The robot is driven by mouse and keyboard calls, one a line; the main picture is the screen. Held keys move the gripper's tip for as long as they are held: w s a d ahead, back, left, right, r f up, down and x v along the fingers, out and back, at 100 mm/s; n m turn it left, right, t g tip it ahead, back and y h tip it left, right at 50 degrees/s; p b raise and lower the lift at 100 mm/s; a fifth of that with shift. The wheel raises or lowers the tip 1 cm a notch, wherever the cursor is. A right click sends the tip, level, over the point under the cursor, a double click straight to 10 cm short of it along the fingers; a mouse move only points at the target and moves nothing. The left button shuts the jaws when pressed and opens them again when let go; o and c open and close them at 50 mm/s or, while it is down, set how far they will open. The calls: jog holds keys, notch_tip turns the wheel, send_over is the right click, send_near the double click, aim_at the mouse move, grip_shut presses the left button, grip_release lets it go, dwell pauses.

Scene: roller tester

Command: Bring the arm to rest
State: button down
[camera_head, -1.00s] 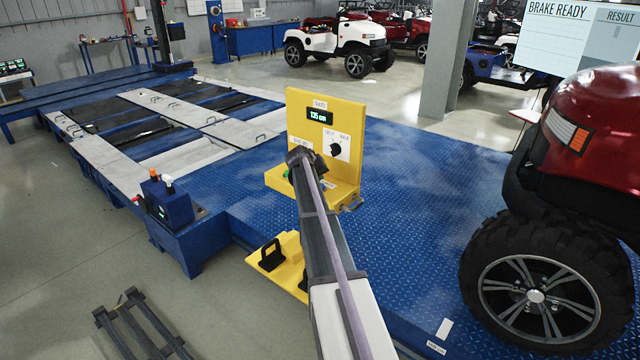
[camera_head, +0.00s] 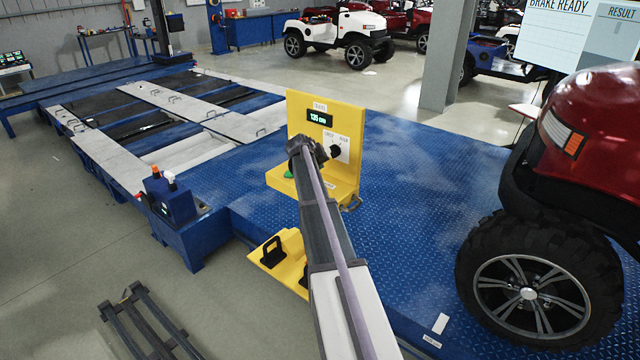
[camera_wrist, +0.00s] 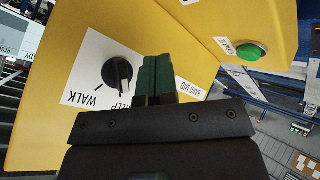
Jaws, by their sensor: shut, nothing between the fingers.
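My gripper (camera_wrist: 157,68) is shut and empty, its dark green fingers pressed together in the wrist view. In the head view the arm's dark end (camera_head: 303,150) is in front of the yellow control panel (camera_head: 297,110); its fingertips are hard to make out there. A black knob (camera_wrist: 117,72) on a white label is just left of the fingers in the wrist view, with a visible gap in the picture. Its white mark points toward the partly hidden "EEP" lettering, not "WALK". The knob also shows in the head view (camera_head: 335,151).
A green button (camera_wrist: 250,53) is on the yellow box, right of the fingers. The panel's small display (camera_head: 319,118) is lit. A red vehicle's wheel (camera_head: 530,290) stands on the blue deck (camera_head: 420,200) at right. A yellow bracket (camera_head: 285,258) sits below the panel.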

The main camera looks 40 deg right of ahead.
jog(key=s+a+f+n+g+y, duration=0.1)
jog(key=s+a+y, duration=0.1)
jog(key=s+a, duration=0.8)
jog(key=s+a+f+n+g+y, duration=0.1)
jog(key=s+a, duration=0.9)
jog(key=a, duration=1)
jog(key=s+a+f+n+g+y, duration=0.1)
jog(key=s+a+y, duration=0.4)
jog(key=s+a, duration=0.5)
jog(key=shift+s+a+f+n+g, duration=0.5)
jog(key=shift+a+f, duration=0.65)
jog(key=shift+a, duration=1.95)
